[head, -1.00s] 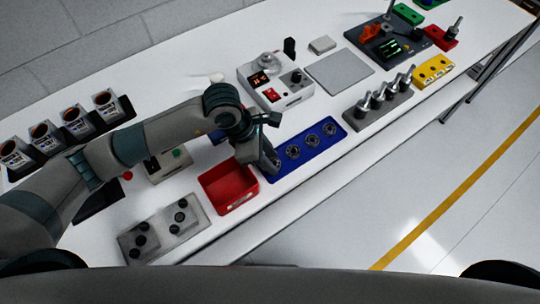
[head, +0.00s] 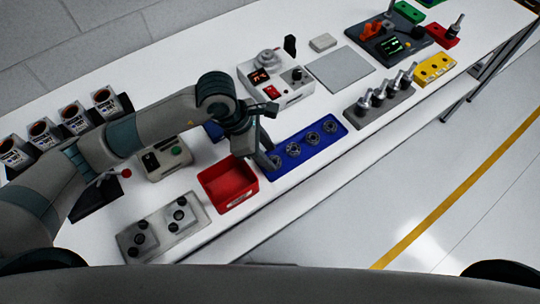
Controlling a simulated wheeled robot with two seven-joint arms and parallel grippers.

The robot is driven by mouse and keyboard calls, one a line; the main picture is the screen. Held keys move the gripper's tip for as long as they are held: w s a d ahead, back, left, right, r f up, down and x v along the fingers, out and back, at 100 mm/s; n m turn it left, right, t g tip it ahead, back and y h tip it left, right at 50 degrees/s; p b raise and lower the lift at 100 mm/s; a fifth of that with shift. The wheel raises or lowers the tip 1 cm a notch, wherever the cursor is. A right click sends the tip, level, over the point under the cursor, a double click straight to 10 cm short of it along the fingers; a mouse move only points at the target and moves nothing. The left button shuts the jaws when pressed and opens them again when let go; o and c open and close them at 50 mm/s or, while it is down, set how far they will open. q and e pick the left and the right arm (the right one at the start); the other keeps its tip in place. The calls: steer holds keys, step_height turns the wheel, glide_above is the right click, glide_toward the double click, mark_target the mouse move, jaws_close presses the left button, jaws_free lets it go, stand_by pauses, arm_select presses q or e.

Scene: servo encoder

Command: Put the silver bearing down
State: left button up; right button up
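Several silver bearings stand in a row in a blue tray (head: 300,160). The leftmost silver bearing (head: 276,162) is at the tray's left end, in line with the others (head: 312,138). My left gripper (head: 266,161) points down at that left end, right beside the leftmost bearing. I cannot tell whether its fingers touch that bearing or how far apart they are, as the wrist and hand hide the gap. My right gripper is out of view.
A red bin (head: 228,186) stands just left of the blue tray. A grey plate with black knobs (head: 162,228) lies at the near left. A white device (head: 275,80) stands behind the tray, and a grey block with metal pegs (head: 380,103) is to its right. The flat grey pad (head: 340,69) is bare.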

arm_select(q)
steer(key=b+v, duration=0.3)
steer(key=v, duration=0.7)
stand_by(0.3)
